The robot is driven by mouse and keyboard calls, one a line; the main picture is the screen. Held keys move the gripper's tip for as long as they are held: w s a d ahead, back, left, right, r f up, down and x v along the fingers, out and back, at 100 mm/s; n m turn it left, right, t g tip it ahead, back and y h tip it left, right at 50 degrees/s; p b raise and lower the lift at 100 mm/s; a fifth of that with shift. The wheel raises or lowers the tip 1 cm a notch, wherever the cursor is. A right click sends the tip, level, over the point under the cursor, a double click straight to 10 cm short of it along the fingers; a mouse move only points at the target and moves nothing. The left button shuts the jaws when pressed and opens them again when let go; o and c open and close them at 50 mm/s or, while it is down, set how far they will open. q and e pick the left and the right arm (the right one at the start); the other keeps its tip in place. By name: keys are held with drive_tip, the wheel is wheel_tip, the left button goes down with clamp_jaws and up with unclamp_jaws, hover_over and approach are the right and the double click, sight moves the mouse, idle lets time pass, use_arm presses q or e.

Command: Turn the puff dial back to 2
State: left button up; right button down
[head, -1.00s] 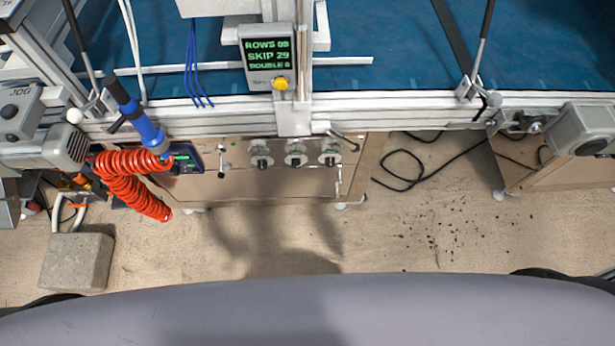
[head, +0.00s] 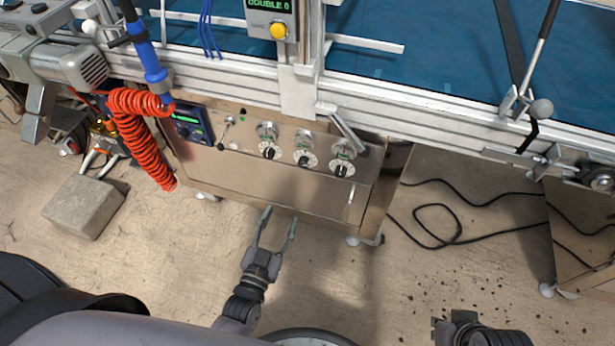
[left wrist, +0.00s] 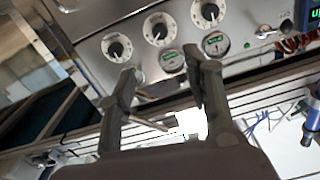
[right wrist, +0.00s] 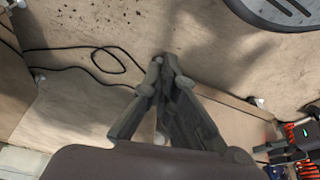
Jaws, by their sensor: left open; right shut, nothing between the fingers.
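Three round dials with black knobs and white scales sit in a row on the steel panel: a left dial (head: 269,151), a middle dial (head: 306,161) and a right dial (head: 342,169). They also show in the left wrist view, as a left one (left wrist: 117,48), a middle one (left wrist: 159,30) and a right one (left wrist: 207,12). Their labels and numbers are too small to read, so I cannot tell which is the puff dial. My left gripper (head: 279,215) is open and empty, apart from the panel and below the dials. My right gripper (right wrist: 166,68) is shut and empty, over the floor.
Small gauges (head: 266,130) sit above the dials. A lever (head: 345,128) angles down near the right dial. A coiled orange hose (head: 138,135) hangs left of the panel (head: 265,185). Black cable (head: 445,225) lies on the open floor to the right.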

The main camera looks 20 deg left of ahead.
use_arm(q)
drive_tip(key=b, duration=0.2)
approach(302, 166)
drive_tip(key=w, duration=0.6)
drive_tip(key=w+b, duration=0.1)
drive_tip(key=w, duration=0.1)
drive_tip(key=shift+d+r, duration=0.1)
drive_tip(key=shift+d, duration=0.1)
drive_tip(key=shift+w, duration=0.3)
use_arm(e)
drive_tip(key=w+a+t+y, duration=0.1)
drive_tip(key=w+a+t, duration=0.1)
drive_tip(key=w, duration=0.4)
drive_tip(key=shift+w+r+t, duration=0.3)
drive_tip(key=shift+t, duration=0.5)
use_arm(q)
drive_tip(key=shift+c, duration=0.6)
use_arm(e)
drive_tip(key=shift+a, duration=0.1)
use_arm(q)
clamp_jaws()
